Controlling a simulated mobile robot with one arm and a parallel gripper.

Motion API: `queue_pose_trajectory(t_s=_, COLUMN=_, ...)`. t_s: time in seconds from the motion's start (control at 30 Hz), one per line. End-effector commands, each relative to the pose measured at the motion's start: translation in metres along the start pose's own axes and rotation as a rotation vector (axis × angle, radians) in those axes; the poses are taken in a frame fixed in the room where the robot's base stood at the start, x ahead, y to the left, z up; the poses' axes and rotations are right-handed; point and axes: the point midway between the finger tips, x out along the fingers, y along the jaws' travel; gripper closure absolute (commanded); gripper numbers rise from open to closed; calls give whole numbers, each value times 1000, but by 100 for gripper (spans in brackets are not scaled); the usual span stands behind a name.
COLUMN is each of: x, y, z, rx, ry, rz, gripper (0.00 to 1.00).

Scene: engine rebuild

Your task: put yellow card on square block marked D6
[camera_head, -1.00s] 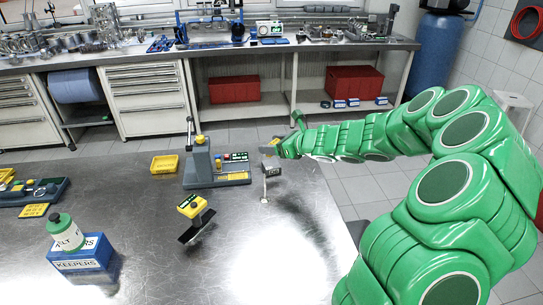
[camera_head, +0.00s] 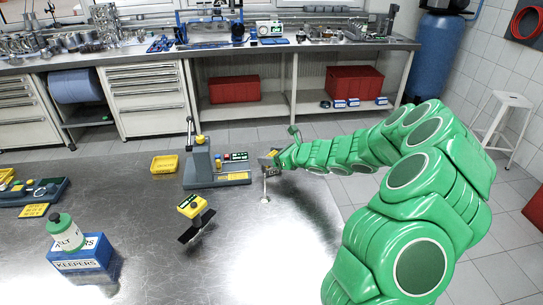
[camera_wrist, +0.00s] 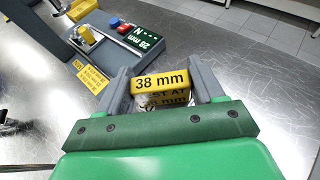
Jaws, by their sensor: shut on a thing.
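My gripper (camera_wrist: 162,88) is shut on a yellow card (camera_wrist: 160,81) with "38 mm" in black; a paler lettered part below it is partly hidden. In the head view my gripper (camera_head: 272,161) is at the far right of the metal table, right of the grey tester, and the card is too small to make out there. I can read no D6 mark on any block.
The grey tester (camera_head: 201,162) with an upright lever stands close to my gripper's left. The front middle of the table is clear.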

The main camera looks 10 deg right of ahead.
Motion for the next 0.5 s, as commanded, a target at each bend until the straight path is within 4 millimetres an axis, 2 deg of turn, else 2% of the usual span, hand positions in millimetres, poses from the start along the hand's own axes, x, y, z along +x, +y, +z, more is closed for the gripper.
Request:
queue_pose_trajectory(t_s=0.3, x=1, y=0, z=-2, rx=0, ry=-1, rz=0, gripper=62)
queue_pose_trajectory(t_s=0.33, x=1, y=0, z=-2, rx=0, ry=-1, rz=-1, gripper=31)
queue_pose_trajectory(t_s=0.5, x=0, y=0, z=-1, rx=-1, ry=-1, rz=-1, gripper=7)
